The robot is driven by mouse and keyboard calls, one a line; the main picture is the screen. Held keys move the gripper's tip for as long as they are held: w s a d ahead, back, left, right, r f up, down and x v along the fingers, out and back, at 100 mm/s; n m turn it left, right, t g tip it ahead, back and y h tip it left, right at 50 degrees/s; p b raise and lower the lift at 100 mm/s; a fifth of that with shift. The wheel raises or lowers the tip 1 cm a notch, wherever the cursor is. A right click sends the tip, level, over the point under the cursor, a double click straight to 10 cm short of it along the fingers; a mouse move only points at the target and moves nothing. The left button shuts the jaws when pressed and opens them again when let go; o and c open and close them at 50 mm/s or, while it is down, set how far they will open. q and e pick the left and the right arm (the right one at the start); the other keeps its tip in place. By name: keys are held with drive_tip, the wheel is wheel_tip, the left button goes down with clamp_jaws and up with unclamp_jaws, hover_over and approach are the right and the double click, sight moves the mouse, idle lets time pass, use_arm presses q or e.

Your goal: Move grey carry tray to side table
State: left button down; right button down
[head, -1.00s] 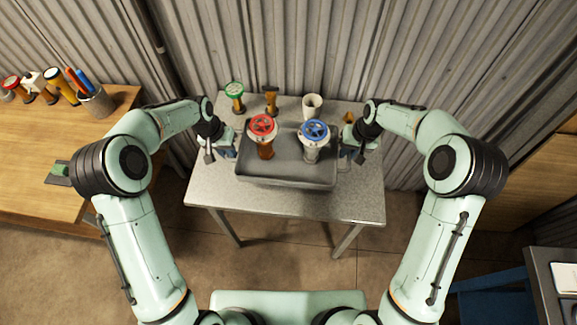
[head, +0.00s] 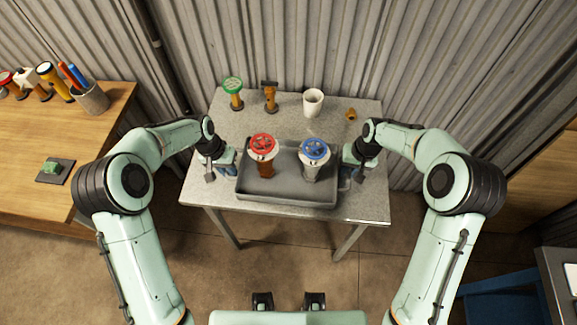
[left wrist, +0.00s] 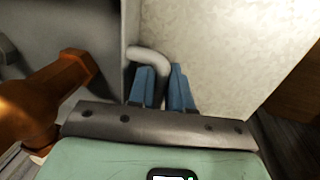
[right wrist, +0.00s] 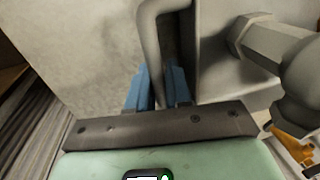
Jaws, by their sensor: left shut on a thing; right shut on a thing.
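The grey carry tray (head: 287,198) is over the grey speckled table in the head view, close to its front edge. I cannot tell whether it touches the tabletop. A red-wheeled valve (head: 263,150) with an orange body and a blue-wheeled valve (head: 314,152) with a silver body stand upright in it. My left gripper (head: 228,160) is shut on the tray's left handle, a bent grey bar (left wrist: 150,58) between blue fingers in the left wrist view. My right gripper (head: 347,162) is shut on the right handle (right wrist: 150,35).
Behind the tray on the table (head: 200,185) stand a green-wheeled valve (head: 233,92), an orange fitting (head: 270,97), a white mug (head: 313,102) and a small brass piece (head: 351,114). A wooden bench (head: 100,140) is at left. A blue chair (head: 500,300) is at lower right.

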use_arm(q)
drive_tip(key=c, duration=1.5)
unclamp_jaws()
drive_tip(key=shift+s+f, duration=0.2)
drive_tip(key=shift+f, duration=0.3)
use_arm(e)
drive_tip(key=c, duration=1.5)
unclamp_jaws()
drive_tip(key=shift+s+f, duration=0.2)
drive_tip(key=shift+f, duration=0.25)
use_arm(q)
drive_tip(key=o, duration=0.5)
drive_tip(key=shift+r, duration=0.2)
drive_tip(key=shift+c, duration=0.2)
use_arm(e)
drive_tip(key=o, duration=0.5)
drive_tip(key=shift+r, duration=0.2)
drive_tip(key=shift+c, duration=0.2)
use_arm(q)
drive_tip(key=shift+w, duration=0.1)
use_arm(e)
drive_tip(key=shift+w, duration=0.1)
use_arm(q)
drive_tip(key=shift+r, duration=0.1)
